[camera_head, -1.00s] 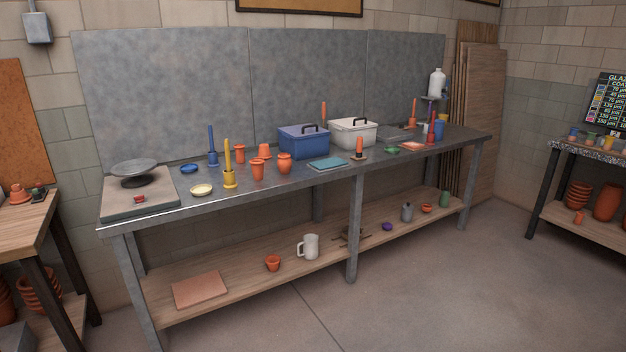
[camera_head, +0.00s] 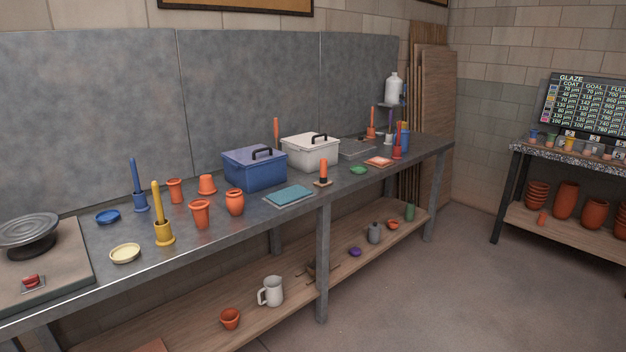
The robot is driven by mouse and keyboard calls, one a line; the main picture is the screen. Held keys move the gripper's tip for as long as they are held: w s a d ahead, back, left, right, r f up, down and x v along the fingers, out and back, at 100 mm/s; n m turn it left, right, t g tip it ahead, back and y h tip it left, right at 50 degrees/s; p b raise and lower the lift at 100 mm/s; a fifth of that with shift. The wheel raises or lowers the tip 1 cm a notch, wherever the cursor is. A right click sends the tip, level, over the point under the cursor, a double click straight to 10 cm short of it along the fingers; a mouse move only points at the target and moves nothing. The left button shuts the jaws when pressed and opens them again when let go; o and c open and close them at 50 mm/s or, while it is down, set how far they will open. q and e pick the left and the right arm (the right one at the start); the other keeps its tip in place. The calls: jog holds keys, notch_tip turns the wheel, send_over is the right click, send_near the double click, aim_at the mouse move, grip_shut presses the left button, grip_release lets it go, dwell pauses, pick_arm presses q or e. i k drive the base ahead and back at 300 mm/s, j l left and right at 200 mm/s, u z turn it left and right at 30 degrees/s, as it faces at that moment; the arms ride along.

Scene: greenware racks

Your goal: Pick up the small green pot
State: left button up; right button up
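Several small green things are in view, and I cannot tell for sure which is the small green pot. A green cylindrical pot (camera_head: 410,212) stands upright at the right end of the bench's lower shelf. A low green dish (camera_head: 359,170) sits on the metal bench top, right of the orange candle-like piece. A tiny green jar (camera_head: 551,138) is on the speckled table at the far right. Neither of my grippers is in view.
The long metal bench (camera_head: 240,228) holds a blue box (camera_head: 254,170), a white box (camera_head: 310,153), terracotta pots and a turntable (camera_head: 30,232). A white mug (camera_head: 271,291) is on its wooden lower shelf. The floor (camera_head: 430,290) between bench and glaze table is clear.

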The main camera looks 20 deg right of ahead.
aim_at(550, 137)
jog(key=i+l+z, duration=0.25)
jog(key=z, duration=0.2)
jog(key=i+z, duration=0.9)
jog(key=i+j+z, duration=0.15)
jog(key=i+z, duration=0.3)
jog(key=i+l, duration=0.15)
jog(key=i, duration=0.35)
jog(key=i+l+u, duration=0.1)
jog(key=i, duration=0.4)
jog(key=i+l, duration=0.2)
jog(key=i, duration=0.3)
jog(key=i+l, duration=0.2)
jog(key=i, duration=0.25)
jog(key=i+l, duration=0.45)
jog(key=i+l+u, duration=0.1)
jog(key=i+l, duration=0.3)
jog(key=l, duration=0.2)
